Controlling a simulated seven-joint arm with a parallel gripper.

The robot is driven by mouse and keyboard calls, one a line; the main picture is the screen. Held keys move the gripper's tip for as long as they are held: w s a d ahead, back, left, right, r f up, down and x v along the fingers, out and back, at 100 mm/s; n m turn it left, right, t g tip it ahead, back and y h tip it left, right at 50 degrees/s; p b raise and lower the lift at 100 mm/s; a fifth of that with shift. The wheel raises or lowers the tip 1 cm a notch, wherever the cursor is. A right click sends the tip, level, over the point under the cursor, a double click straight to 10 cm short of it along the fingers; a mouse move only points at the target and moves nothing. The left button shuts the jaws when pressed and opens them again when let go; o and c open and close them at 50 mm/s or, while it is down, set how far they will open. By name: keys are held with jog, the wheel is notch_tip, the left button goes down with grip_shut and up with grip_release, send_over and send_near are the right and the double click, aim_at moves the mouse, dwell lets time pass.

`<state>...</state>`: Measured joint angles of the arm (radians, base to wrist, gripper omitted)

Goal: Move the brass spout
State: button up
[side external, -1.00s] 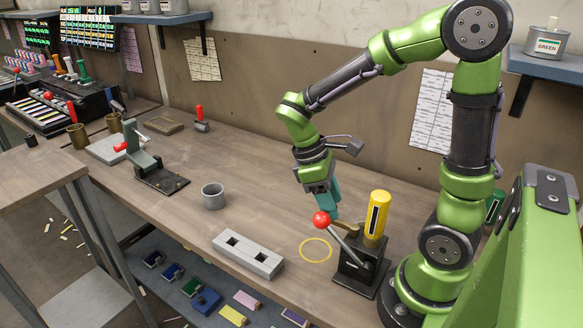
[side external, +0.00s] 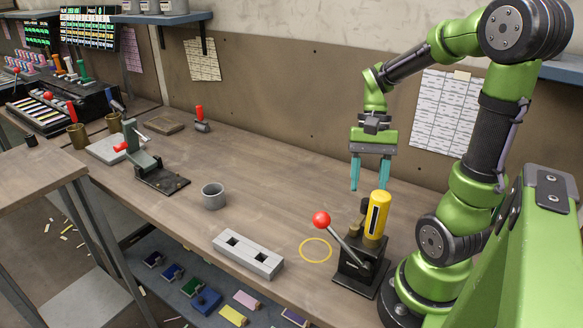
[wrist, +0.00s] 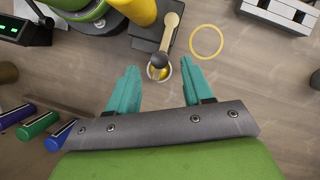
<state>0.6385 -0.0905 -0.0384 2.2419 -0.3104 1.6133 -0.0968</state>
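The brass spout (side external: 355,231) is on the black dispenser stand (side external: 357,272), beside a yellow cylinder (side external: 377,216). In the side view it is foreshortened and partly hidden. My gripper (side external: 369,187) is open and empty, pointing down, above and behind the stand in the side view. In the wrist view the knob appears between the fingertips of my gripper (wrist: 159,72); I cannot tell the height gap.
A grey block with two square holes (side external: 248,254) and a grey cup (side external: 213,196) stand further left. The bench behind is largely clear.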

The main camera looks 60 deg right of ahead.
jog(key=v, duration=1.3)
jog(key=shift+r, duration=0.2)
